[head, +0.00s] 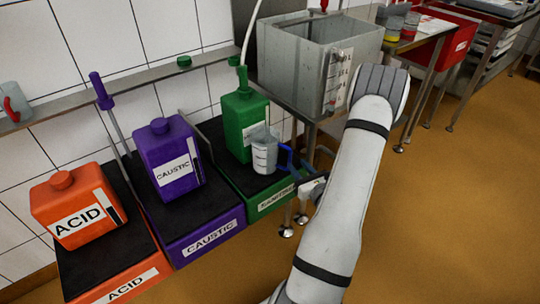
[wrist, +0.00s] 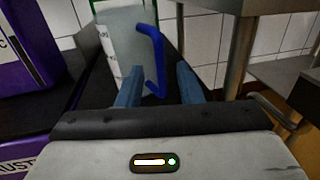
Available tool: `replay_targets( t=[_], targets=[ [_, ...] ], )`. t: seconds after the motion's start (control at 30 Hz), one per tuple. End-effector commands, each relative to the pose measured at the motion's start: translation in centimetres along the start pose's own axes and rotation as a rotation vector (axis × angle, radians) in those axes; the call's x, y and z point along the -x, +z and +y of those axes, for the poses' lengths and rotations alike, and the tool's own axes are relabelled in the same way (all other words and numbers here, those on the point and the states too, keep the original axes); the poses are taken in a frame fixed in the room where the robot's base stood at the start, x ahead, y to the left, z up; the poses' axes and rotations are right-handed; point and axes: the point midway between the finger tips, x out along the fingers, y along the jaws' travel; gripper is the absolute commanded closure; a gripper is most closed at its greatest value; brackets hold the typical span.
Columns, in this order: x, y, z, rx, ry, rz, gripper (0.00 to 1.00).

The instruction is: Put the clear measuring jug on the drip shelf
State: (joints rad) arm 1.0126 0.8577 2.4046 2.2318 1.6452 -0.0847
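The clear measuring jug (head: 264,154) has dark graduation marks and a blue handle. It stands upright on the black top of the green bund, in front of the green canister. In the wrist view the jug (wrist: 128,50) is ahead, its blue handle (wrist: 156,62) facing me. My gripper (head: 299,167) is at the handle side of the jug. In the wrist view its two blue fingers (wrist: 158,84) are apart, with the lower part of the handle showing between them; contact is not visible. A metal wall shelf (head: 150,79), probably the drip shelf, runs along the tiles behind.
A red-handled jug (head: 14,103) and a green cap (head: 184,61) are on the wall shelf. The orange acid (head: 77,206), purple caustic (head: 168,160) and green (head: 242,122) canisters stand in a row. Bare shelf lies between jug and cap.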

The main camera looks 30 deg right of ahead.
Motion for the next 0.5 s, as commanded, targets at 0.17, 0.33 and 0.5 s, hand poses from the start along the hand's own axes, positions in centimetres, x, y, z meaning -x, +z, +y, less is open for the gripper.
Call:
replay_targets(
  t=[0.17,0.33,0.5],
  targets=[
    [-2.2,0.3,0.1,0.004,0.005,-0.002,0.67],
    [-4.8,0.7,0.1,0.003,0.006,-0.002,0.67],
    [-6.2,0.8,0.0,0.002,0.003,-0.001,0.67]
  ],
)
